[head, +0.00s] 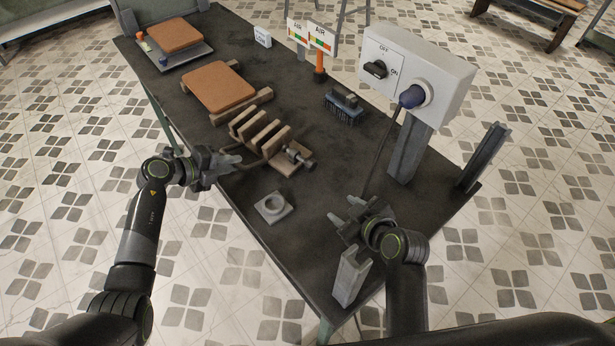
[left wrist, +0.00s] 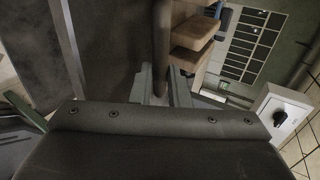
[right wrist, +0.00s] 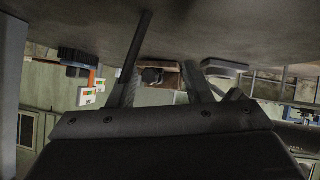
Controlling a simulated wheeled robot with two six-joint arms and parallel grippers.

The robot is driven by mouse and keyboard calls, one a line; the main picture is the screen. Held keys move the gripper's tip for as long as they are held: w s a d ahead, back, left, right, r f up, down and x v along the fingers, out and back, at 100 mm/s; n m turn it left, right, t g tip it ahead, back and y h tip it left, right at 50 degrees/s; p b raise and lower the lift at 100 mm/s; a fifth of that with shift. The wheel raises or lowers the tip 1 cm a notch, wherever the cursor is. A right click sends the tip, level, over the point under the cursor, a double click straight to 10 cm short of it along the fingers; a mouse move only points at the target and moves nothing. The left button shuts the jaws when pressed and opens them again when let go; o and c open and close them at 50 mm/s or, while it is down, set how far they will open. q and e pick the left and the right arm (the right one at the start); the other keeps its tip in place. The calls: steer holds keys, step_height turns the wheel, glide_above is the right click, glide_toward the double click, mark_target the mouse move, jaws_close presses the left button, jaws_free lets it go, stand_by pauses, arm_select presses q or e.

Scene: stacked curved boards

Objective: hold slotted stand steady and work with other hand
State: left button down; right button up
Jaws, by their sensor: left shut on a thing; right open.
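The slotted stand (head: 262,130) is a wooden rack with several upright slats, standing mid-table. A curved dark handle (head: 251,166) sticks out from its near left side. My left gripper (head: 238,163) is shut on this handle; the left wrist view shows the dark bar (left wrist: 161,45) between the fingers, with wooden slats (left wrist: 197,32) beside it. A wooden block with a dark metal cylinder (head: 300,157) sits at the stand's right end. My right gripper (head: 348,212) is open and empty above the front right of the table, apart from the stand.
A brown board (head: 218,87) and dark brush-like block (head: 345,105) lie farther back.

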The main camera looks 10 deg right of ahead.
steer(key=shift+s+a+f, duration=0.1)
steer(key=shift+s+a, duration=0.05)
steer(key=shift+s, duration=0.2)
steer(key=shift+s+d, duration=2.4)
steer(key=shift+d, duration=0.05)
steer(key=w+a+y, duration=0.1)
steer(key=w, duration=0.2)
steer(key=w+a+r+g, duration=0.1)
steer(key=w, duration=0.1)
steer(key=w+a+y, duration=0.1)
steer(key=w, duration=0.2)
steer(key=shift+w+r+g+y, duration=0.15)
steer(key=shift+w+g+y, duration=0.15)
steer(key=shift+w, duration=0.05)
steer(key=g+y, duration=0.1)
steer(key=g, duration=0.1)
glide_toward(314, 165)
steer(key=shift+w+a+f, duration=0.35)
steer(key=shift+w+f, duration=0.05)
steer(key=shift+f, duration=0.3)
steer(key=shift+x, duration=3.95)
steer(key=shift+r, duration=0.15)
steer(key=c, duration=0.7)
steer(key=shift+a+n+t+h, duration=0.1)
steer(key=shift+n+t+h, duration=0.6)
steer(key=shift+t, duration=0.3)
